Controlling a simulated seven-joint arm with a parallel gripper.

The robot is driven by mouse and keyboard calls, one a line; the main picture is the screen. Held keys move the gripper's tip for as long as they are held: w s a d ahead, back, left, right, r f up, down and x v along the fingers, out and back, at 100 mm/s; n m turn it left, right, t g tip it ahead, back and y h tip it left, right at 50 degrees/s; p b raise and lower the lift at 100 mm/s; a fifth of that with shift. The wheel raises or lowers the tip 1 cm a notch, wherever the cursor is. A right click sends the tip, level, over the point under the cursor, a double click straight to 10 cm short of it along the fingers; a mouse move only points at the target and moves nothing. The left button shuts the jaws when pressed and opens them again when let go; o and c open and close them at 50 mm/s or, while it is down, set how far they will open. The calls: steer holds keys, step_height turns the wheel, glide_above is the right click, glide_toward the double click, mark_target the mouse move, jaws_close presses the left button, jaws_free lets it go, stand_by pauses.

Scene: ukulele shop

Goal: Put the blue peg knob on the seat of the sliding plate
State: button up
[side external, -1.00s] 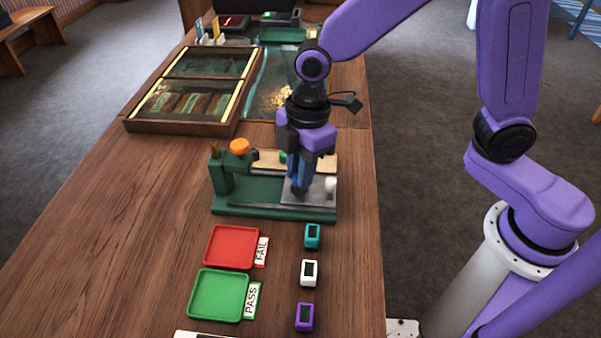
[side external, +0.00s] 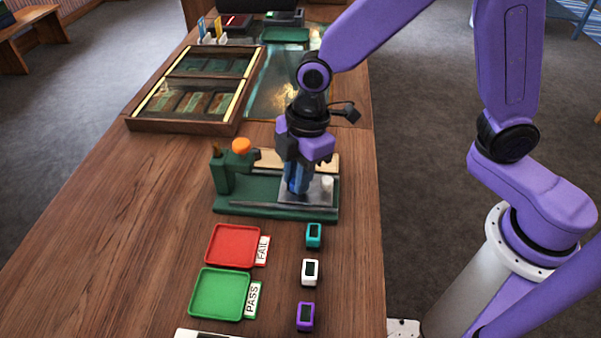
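The grey sliding plate (side external: 318,198) lies at the right end of a green fixture (side external: 250,192) on the wooden bench. My gripper (side external: 297,190) points down over the plate, its fingertips at or just above it. Blue shows at the fingers; I cannot tell a blue peg knob from the fingers there. The arm's end hides the seat, and I cannot tell whether the fingers are open or shut. A small white cylinder (side external: 327,181) stands on the plate just right of the fingers.
The fixture has an orange knob (side external: 242,146) on its left post. In front are a red FAIL tray (side external: 233,262), a green PASS tray (side external: 196,292), and teal (side external: 314,235), white (side external: 310,271) and purple (side external: 306,316) clip-like devices. A wooden case (side external: 142,126) sits behind.

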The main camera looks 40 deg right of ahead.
steer(key=o, duration=0.4)
steer(key=shift+s+d+f+h, duration=0.3)
steer(key=shift+s+d+f, duration=0.1)
steer(key=shift+f, duration=0.25)
steer(key=shift+s+g, duration=0.1)
steer(key=shift+g, duration=0.2)
steer(key=shift+s+a, duration=0.1)
steer(key=shift+a, duration=0.05)
steer(key=shift+r, duration=0.15)
step_height(320, 180, up, 13)
steer(key=d, duration=0.2)
steer(key=s+d+f+m, duration=0.2)
steer(key=s+d+f, duration=0.1)
steer(key=s+d, duration=0.5)
steer(key=s+d+f+m, duration=0.3)
steer(key=s+d, duration=0.6)
steer(key=shift+s+h, duration=0.2)
steer(key=shift+h, duration=0.2)
